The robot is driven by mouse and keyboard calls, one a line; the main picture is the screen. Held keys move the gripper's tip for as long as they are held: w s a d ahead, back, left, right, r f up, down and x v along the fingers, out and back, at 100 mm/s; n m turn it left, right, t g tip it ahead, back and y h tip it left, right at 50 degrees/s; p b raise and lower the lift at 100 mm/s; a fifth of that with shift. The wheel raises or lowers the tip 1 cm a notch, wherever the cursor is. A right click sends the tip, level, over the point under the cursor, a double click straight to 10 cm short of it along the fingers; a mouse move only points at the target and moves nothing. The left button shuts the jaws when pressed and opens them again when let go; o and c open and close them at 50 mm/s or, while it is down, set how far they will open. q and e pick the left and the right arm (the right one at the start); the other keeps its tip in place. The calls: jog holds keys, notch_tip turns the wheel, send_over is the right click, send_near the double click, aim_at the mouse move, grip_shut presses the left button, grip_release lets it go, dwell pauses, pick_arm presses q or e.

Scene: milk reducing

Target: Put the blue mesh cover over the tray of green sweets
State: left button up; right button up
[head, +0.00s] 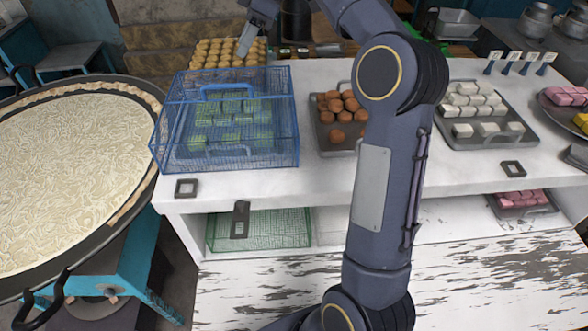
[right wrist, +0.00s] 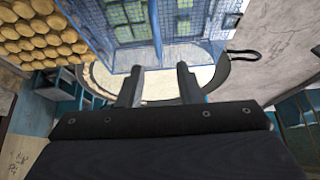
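The blue mesh cover (head: 277,144) stands upright on the white counter at left, around the tray of green sweets. The green sweets (head: 228,113) show through its mesh; most of the tray is hidden behind the mesh. The cover has a blue handle on top. My right gripper (head: 246,42) is behind and above the cover, apart from it. In the right wrist view, the fingers (right wrist: 158,86) are spread with nothing between them. The blue mesh cover (right wrist: 185,22) and green sweets (right wrist: 124,32) show ahead of them. My left gripper is not in view.
Yellow round sweets (head: 217,52) sit behind the cover. A tray of brown balls (head: 337,110) is to its right, partly behind my right arm. A tray of white sweets (head: 480,112) is further right. A large round pan (head: 60,180) stands at left. A green mesh cover (head: 260,229) is on the lower shelf.

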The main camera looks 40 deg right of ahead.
jog(key=s+a+f+m+t+h, duration=0.1)
jog(key=s+a+f+m, duration=0.15)
jog(key=s, duration=0.55)
jog(key=s+a+f+m, duration=0.2)
jog(key=s+m, duration=0.2)
jog(key=s, duration=0.4)
jog(key=s+a+f+m, duration=0.2)
jog(key=s+f+m, duration=0.1)
jog(key=s+f, duration=0.4)
jog(key=s+a+f+m+t, duration=0.1)
jog(key=s+a+f+m, duration=0.2)
jog(key=s+f, duration=0.5)
jog(key=shift+s+m, duration=0.2)
jog(key=shift+m, duration=0.15)
jog(key=shift+f, duration=0.15)
